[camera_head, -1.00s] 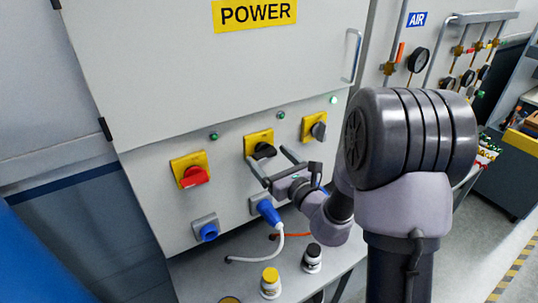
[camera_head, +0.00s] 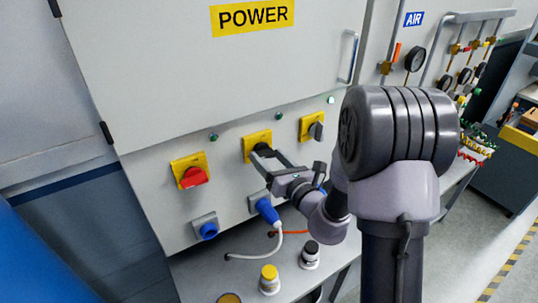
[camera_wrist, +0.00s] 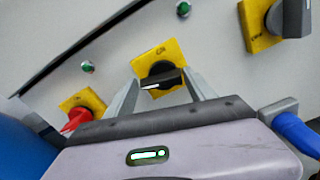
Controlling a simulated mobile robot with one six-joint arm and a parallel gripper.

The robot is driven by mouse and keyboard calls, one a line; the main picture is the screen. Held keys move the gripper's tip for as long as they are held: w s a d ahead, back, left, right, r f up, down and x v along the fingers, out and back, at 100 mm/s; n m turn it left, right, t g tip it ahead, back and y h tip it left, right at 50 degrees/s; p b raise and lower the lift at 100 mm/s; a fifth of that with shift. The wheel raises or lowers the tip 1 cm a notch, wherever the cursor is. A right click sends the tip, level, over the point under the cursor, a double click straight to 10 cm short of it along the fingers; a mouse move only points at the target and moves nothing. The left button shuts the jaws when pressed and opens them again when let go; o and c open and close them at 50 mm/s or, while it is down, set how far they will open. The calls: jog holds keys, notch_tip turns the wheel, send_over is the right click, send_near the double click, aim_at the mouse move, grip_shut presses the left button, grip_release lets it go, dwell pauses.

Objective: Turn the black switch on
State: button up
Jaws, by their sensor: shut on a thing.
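The black switch (camera_head: 262,148) is a rotary knob on a yellow plate (camera_head: 250,141), the middle one of three on the grey power cabinet (camera_head: 215,70). In the wrist view the black switch (camera_wrist: 163,79) shows between my fingers, its handle lying nearly across the picture with a white mark at its left end. My gripper (camera_head: 264,153) is at the knob, its two fingers closed on the handle's ends. It also shows in the wrist view (camera_wrist: 161,80). The fingers partly hide the knob in the head view.
A red switch (camera_head: 194,177) is to the left and a dark grey switch (camera_head: 315,131) to the right. Small green lamps (camera_head: 214,137) sit above. A blue plug (camera_head: 267,210) with a white cable is just below my gripper. Small bottles (camera_head: 269,279) stand on the shelf below.

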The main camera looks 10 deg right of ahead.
jog(key=m+p, duration=0.1)
jog(key=m, duration=0.1)
jog(key=m+p, duration=0.2)
jog(key=shift+d+r+m, duration=0.15)
jog(key=shift+r+m, duration=0.05)
jog(key=shift+m, duration=0.1)
jog(key=m+p, duration=0.3)
jog(key=shift+w+d+m, duration=0.1)
jog(key=shift+m, duration=0.3)
jog(key=m+p, duration=0.2)
jog(key=m, duration=0.1)
jog(key=shift+d+p, duration=0.1)
jog(key=shift+p, duration=0.25)
jog(key=shift+w+f+m+p, duration=0.15)
jog(key=shift+m+p, duration=0.95)
jog(key=shift+m, duration=0.7)
jog(key=o, duration=1.4)
jog(key=shift+f, duration=0.1)
